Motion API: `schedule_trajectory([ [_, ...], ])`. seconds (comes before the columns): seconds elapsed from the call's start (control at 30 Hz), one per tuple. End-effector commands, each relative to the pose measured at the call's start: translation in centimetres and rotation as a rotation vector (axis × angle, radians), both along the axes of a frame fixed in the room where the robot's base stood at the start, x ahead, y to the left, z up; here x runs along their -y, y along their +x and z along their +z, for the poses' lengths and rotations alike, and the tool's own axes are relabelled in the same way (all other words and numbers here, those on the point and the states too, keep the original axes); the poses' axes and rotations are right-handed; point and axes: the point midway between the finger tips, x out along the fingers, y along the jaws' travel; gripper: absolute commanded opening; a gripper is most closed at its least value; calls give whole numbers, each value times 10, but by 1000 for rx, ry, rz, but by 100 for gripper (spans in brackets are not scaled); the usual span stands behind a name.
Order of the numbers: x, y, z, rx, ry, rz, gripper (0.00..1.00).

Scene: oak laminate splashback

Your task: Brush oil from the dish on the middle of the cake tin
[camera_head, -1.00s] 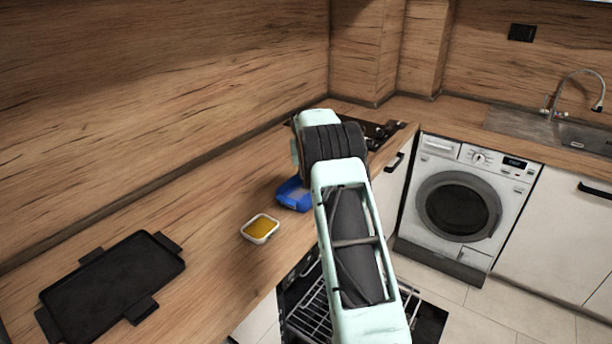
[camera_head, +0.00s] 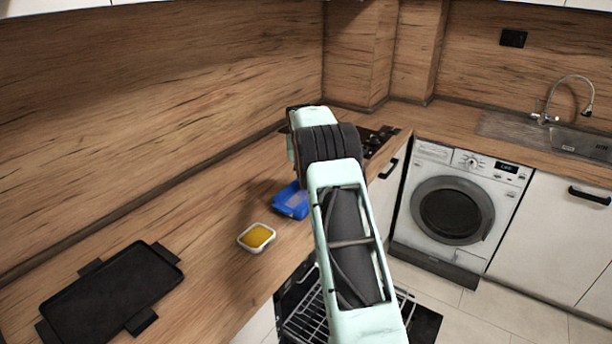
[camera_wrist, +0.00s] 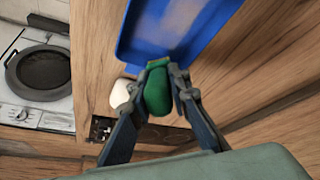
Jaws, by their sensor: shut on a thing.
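My gripper (camera_wrist: 157,95) is shut on a green-handled thing (camera_wrist: 157,92), which looks like the brush. Its yellowish far end shows just past the fingertips, over or against the near end of the blue rectangular tin (camera_wrist: 180,28); contact cannot be told. In the head view the blue tin (camera_head: 291,201) stands on the counter, partly beside my arm, which hides my gripper and the brush there. The white dish (camera_head: 257,238) with yellow oil is on the counter, nearer and left of the tin.
A black tray with side tabs (camera_head: 110,290) lies at the left of the counter. A hob (camera_head: 378,140) is behind my arm. A pale thing (camera_wrist: 124,96) sits beside my left finger. An open appliance with a wire rack (camera_head: 312,310) is below the counter edge.

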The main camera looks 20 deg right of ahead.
Motion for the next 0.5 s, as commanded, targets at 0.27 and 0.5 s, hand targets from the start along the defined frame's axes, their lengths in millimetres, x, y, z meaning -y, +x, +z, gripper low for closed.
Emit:
schedule_trajectory([
  [0.27,0,0,13,0,0,0,0],
  [0.5,0,0,16,1,0,0,0],
])
